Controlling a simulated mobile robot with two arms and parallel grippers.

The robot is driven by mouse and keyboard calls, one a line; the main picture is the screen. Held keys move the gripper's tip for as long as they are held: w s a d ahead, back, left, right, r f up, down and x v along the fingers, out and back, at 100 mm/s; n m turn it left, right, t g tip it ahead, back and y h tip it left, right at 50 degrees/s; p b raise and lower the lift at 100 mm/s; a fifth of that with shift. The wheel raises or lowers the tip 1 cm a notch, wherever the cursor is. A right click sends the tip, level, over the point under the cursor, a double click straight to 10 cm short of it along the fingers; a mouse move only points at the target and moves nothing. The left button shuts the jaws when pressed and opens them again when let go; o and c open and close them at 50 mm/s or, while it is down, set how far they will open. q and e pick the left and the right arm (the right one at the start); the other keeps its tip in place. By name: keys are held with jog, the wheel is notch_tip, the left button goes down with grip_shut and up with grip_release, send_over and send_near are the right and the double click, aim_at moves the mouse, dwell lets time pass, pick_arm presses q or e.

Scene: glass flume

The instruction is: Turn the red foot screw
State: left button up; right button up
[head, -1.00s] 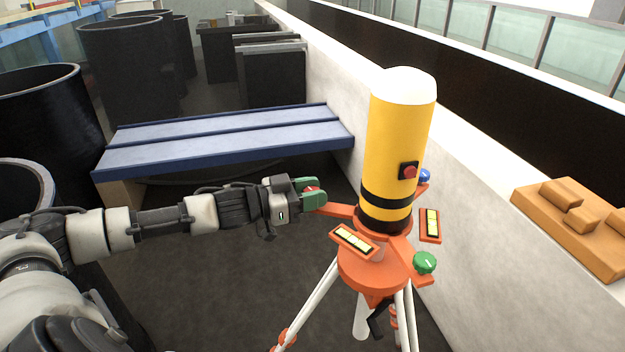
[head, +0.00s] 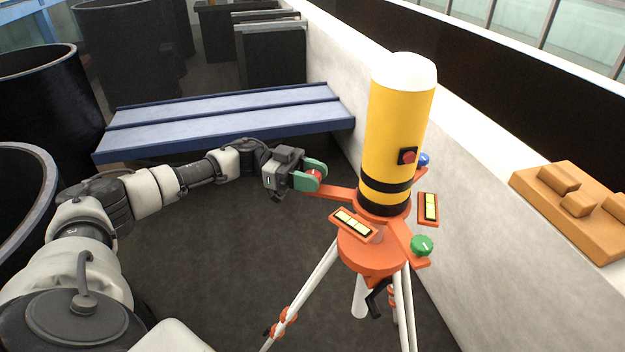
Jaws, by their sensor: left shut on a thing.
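The red foot screw (head: 315,174) sits at the end of the left arm of an orange tribrach (head: 371,254). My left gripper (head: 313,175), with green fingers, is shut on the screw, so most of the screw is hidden. A yellow cylinder (head: 393,130) with a white top and black bands stands on the tribrach. A green foot screw (head: 421,245) is at the front right and a blue one (head: 423,159) at the back right, partly hidden. Two level vials, a front one (head: 353,223) and a right one (head: 429,208), lie beside the cylinder. My right gripper is not in view.
White tripod legs (head: 315,287) stand below the tribrach. A blue bench (head: 225,120) lies behind my left arm. A pale wall (head: 480,240) with an orange block tray (head: 560,228) is on the right. Dark round tanks (head: 30,110) stand left.

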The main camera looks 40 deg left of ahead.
pick_arm(q)
jog(key=shift+r+m+g, duration=0.1)
jog(key=shift+m+g, duration=0.4)
jog(key=shift+g, duration=0.1)
jog(key=o, duration=0.9)
jog(key=shift+o, duration=0.2)
jog(key=shift+b, duration=0.3)
jog(key=shift+a+f+b, duration=0.2)
jog(key=shift+a+b, duration=0.1)
jog(key=shift+a, duration=0.1)
jog(key=s+a+b, duration=0.1)
jog(key=a+b, duration=0.4)
jog(key=a, duration=0.5)
jog(key=shift+r, duration=0.15)
